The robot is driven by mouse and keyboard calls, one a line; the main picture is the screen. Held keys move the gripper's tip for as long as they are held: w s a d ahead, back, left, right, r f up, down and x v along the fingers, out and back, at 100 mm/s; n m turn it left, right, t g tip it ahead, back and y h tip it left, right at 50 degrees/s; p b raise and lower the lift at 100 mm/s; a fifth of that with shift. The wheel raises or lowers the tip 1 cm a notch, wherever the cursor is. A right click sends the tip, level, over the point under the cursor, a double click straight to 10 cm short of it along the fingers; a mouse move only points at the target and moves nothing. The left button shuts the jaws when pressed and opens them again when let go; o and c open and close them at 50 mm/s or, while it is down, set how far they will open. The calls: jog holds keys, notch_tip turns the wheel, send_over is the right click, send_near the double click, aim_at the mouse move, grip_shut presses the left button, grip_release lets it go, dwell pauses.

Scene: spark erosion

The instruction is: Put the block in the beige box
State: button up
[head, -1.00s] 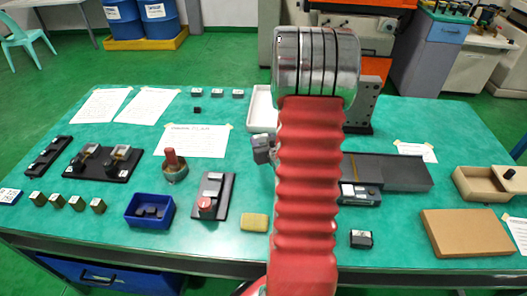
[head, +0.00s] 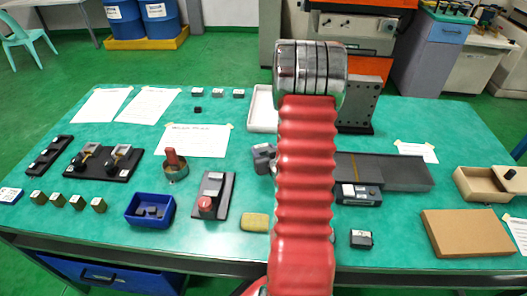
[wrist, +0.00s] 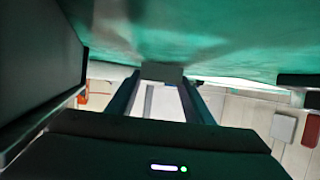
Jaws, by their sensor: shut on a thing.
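In the wrist view my gripper (wrist: 161,82) is shut on a small grey block (wrist: 162,72), which sits between the two fingertips just in front of the green table surface. I cannot tell whether the block touches the table. In the head view my red arm hides the block and most of the gripper; only a grey piece of my wrist end shows left of the arm. The beige box (head: 481,190) stands at the right end of the table, open on top, with a black knob by its right side. It is well to the right of my arm.
A brown flat box (head: 466,233) lies in front of the beige box. A dark flat plate (head: 405,172) and a grey upright bracket (head: 358,106) stand right of my arm. A blue tray (head: 150,210) and a red-knobbed fixture (head: 211,195) are to its left.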

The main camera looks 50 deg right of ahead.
jog(key=shift+f, duration=0.15)
jog(key=o, duration=1.6)
jog(key=shift+o, duration=0.2)
